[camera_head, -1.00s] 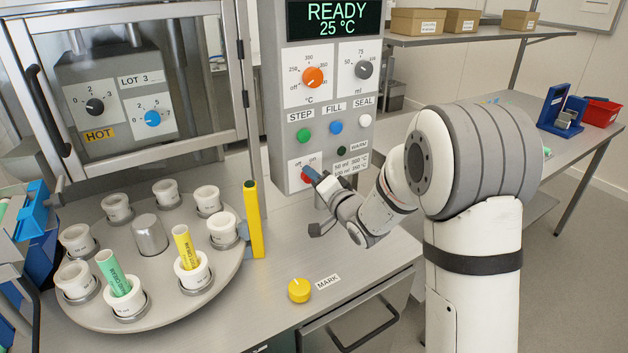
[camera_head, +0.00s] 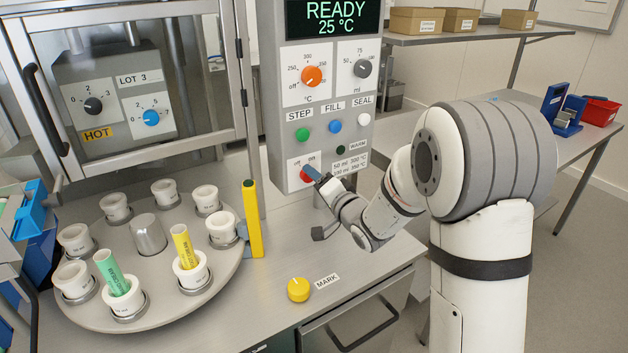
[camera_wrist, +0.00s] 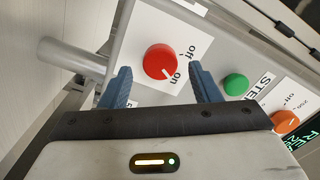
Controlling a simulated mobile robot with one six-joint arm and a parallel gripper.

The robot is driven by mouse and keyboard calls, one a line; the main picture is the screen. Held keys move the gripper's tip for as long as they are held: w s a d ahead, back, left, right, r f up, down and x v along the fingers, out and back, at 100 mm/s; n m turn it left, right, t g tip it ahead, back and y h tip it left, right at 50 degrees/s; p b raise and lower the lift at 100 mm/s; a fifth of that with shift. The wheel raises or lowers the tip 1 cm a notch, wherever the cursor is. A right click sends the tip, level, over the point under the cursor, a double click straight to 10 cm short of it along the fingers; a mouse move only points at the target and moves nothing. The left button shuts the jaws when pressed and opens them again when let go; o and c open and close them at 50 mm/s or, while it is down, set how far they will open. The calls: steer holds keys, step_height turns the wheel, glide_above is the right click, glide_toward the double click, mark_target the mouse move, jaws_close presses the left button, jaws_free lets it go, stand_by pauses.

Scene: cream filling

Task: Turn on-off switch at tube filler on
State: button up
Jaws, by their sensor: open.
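The on-off switch is a round red knob (camera_head: 305,175) low on the tube filler's grey panel, partly hidden by my gripper in the head view. In the wrist view the red knob (camera_wrist: 160,61) shows whole, and its white mark points towards the "on" label (camera_wrist: 176,79). My gripper (camera_head: 313,173) is in front of the knob. In the wrist view my gripper (camera_wrist: 161,69) is open, with one blue finger on each side of the knob and a gap to it on both sides.
Green (camera_head: 302,135), blue (camera_head: 335,126) and white (camera_head: 364,119) buttons sit above the switch. The display (camera_head: 336,19) reads READY 25 °C. A round carousel (camera_head: 225,262) with cups and two tubes stands left, beside a yellow post (camera_head: 251,220). A yellow knob (camera_head: 299,289) is in front.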

steer(key=v, duration=0.6)
steer(key=shift+s+b, duration=0.15)
steer(key=shift+b, duration=0.2)
steer(key=shift+d, duration=0.15)
steer(key=s+d+n+g+h+p, duration=0.15)
steer(key=s+d+g+h, duration=0.35)
steer(key=s+d+h, duration=0.6)
steer(key=s+d+n+g, duration=0.1)
steer(key=s+n+g, duration=0.1)
steer(key=s, duration=0.6)
steer(key=s+d+f+n+g+y, duration=0.1)
steer(key=s+d+n+g, duration=0.1)
steer(key=s+g, duration=0.3)
steer(key=s, duration=0.4)
steer(key=shift+s, duration=0.3)
